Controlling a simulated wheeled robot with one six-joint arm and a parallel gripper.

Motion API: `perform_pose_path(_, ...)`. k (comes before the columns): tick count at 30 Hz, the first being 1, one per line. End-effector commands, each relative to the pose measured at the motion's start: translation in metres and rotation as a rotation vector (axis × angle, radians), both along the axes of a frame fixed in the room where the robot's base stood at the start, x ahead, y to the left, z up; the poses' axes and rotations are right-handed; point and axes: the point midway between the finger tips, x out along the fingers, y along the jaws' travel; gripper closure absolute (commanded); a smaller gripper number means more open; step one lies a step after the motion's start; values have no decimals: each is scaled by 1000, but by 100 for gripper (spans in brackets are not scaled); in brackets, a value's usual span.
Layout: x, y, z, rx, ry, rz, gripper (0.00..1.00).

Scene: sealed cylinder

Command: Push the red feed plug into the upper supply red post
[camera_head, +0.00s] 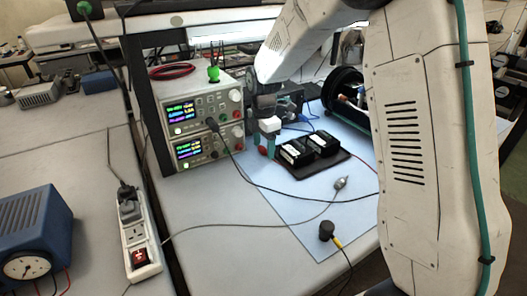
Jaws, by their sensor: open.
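The upper power supply (203,104) has a lit display and faces front right, stacked on the lower supply (190,150). A small red post (237,115) shows at its right end. My gripper (264,149) points down just right of the supplies, with teal fingers apart. A small red piece (262,151) shows at the fingertips, apparently the red feed plug. Whether a finger touches it is unclear. The gripper is apart from the red post in the picture. A black plug (212,124) with a dark cable sits at the front of the upper supply.
Black battery-like blocks (297,153) stand on a dark tray right of my gripper. A black open cylinder (343,92) stands behind. Cables cross the blue mat (310,207), with a dark round piece (327,230) near its front. A power strip (138,235) lies left.

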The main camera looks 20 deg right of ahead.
Motion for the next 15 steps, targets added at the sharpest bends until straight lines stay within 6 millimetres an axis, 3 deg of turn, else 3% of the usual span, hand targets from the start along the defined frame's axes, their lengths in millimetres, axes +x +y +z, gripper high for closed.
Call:
perform_pose_path(11, 0, 0, -3, 0, 0, 0, 35)
perform_pose_path(15, 0, 0, -3, 0, 0, 0, 74)
